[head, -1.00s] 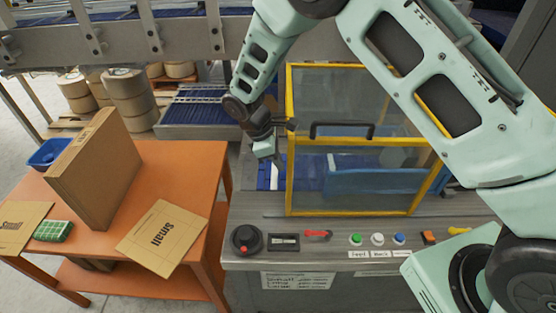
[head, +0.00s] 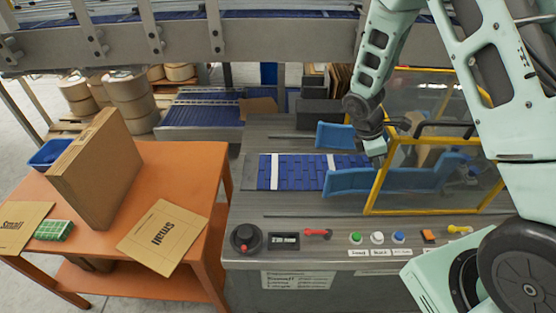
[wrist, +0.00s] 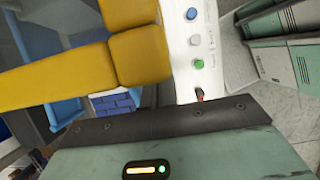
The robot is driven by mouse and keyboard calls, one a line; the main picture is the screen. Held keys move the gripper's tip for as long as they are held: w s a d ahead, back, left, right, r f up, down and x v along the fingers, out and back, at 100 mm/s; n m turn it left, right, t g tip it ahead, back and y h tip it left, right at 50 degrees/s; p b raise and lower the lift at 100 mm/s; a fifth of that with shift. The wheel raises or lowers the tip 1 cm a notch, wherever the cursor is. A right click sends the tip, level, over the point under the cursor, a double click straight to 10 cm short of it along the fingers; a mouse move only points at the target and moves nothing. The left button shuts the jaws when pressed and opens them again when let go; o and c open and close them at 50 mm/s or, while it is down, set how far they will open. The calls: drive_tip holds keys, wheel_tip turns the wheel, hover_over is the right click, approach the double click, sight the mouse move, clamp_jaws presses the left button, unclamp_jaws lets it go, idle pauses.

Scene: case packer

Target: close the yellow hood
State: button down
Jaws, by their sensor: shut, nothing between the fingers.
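The yellow hood (head: 376,190) is a yellow-edged frame with clear panes and a dark handle (head: 445,129). It stands over the right part of the packer bed, leaving the bed's left part uncovered. My gripper (head: 376,158) is shut and empty at the hood's left edge, by the upper corner of its front pane. I cannot tell whether it touches the frame. In the wrist view a yellow bar of the hood (wrist: 55,75) fills the upper left, very near. My arm hides the hood's right upper part.
The blue belt (head: 300,172) and blue guides (head: 335,135) lie on the bed. Buttons and a dial (head: 246,239) line the front panel (head: 330,255). An orange table (head: 190,160) with cartons stands at left. A conveyor rail (head: 120,45) crosses the back.

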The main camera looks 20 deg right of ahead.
sight(442, 136)
drive_tip(key=s+d, duration=0.2)
drive_tip(key=d, duration=0.5)
drive_tip(key=s+d+p, duration=0.1)
drive_tip(key=s+d, duration=0.2)
drive_tip(key=d, duration=0.5)
drive_tip(key=s+d+p, duration=0.1)
drive_tip(key=s+d, duration=0.1)
drive_tip(key=d, duration=0.5)
drive_tip(key=shift+s+d, duration=0.2)
drive_tip(key=shift+d, duration=0.25)
drive_tip(key=shift+w+a, duration=0.1)
drive_tip(key=shift+a, duration=0.2)
drive_tip(key=a, duration=0.1)
drive_tip(key=w+a, duration=0.1)
drive_tip(key=a+r, duration=0.1)
drive_tip(key=a, duration=0.1)
drive_tip(key=shift+w, duration=0.2)
drive_tip(key=b+v, duration=0.1)
drive_tip(key=v, duration=0.8)
drive_tip(key=shift+a, duration=0.1)
